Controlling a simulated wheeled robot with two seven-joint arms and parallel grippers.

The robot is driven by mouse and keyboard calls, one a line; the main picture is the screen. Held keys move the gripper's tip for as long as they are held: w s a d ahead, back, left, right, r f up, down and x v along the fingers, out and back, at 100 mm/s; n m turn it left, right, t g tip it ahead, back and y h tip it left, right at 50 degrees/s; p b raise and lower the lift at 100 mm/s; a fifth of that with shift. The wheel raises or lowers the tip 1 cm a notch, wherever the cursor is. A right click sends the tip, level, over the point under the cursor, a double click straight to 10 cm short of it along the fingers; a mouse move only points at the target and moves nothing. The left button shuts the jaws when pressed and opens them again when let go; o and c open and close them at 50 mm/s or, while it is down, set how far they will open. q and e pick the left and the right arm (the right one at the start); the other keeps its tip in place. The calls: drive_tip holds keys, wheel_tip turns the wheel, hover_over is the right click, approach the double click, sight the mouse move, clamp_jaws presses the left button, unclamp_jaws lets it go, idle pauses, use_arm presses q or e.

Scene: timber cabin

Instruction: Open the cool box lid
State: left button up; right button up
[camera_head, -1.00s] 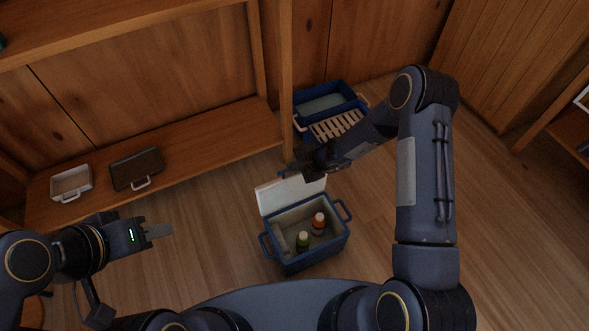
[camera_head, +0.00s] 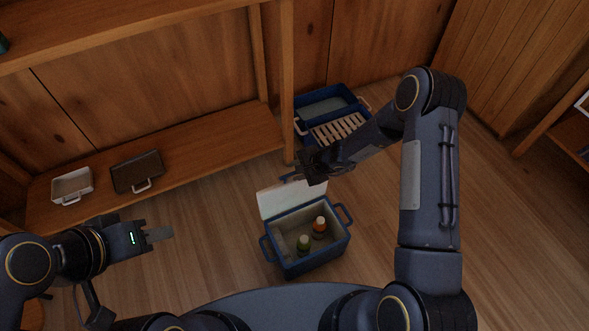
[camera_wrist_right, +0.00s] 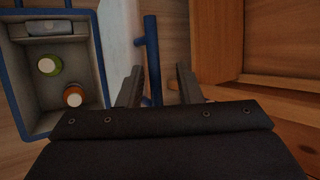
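The blue cool box (camera_head: 318,262) stands on the floor in the head view. Its lid (camera_head: 284,203) stands raised at the far side, pale inner face showing. A green bottle (camera_head: 304,243) and an orange bottle (camera_head: 319,226) stand inside; their tops also show in the right wrist view. My right gripper (camera_head: 294,177) is at the raised lid's top edge. In the right wrist view, its fingers (camera_wrist_right: 161,80) are apart, with the lid's blue handle bar (camera_wrist_right: 152,55) between them and gaps visible. My left gripper (camera_head: 160,234) is far left of the box; its finger gap is unclear.
A blue crate (camera_head: 327,105) and a slatted pale rack (camera_head: 338,130) lie behind the box, near the shelf post (camera_head: 286,80). A white tray (camera_head: 72,186) and a dark case (camera_head: 137,172) sit on the low shelf. Floor right of the box is clear.

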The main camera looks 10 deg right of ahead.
drive_tip(key=p+v, duration=0.1)
drive_tip(key=v, duration=0.5)
drive_tip(key=shift+r, duration=0.4)
drive_tip(key=shift+d, duration=0.1)
drive_tip(key=s+d+r+n+y, duration=0.1)
drive_tip(key=s+r+n, duration=0.2)
drive_tip(key=r, duration=0.8)
drive_tip(key=s+d+r+n+y, duration=0.1)
drive_tip(key=s+r+n, duration=0.25)
drive_tip(key=r, duration=0.75)
drive_tip(key=s+d+r+n+t+h, duration=0.1)
drive_tip(key=s+d+r+n+h, duration=0.15)
drive_tip(key=s, duration=0.85)
drive_tip(key=s+d+r+n+h, duration=0.2)
drive_tip(key=s+d+r, duration=0.15)
drive_tip(key=s, duration=0.75)
wheel_tip(320, 180, up, 22)
drive_tip(key=p, duration=2.2)
drive_tip(key=shift+d+p, duration=0.4)
drive_tip(key=shift+s, duration=0.1)
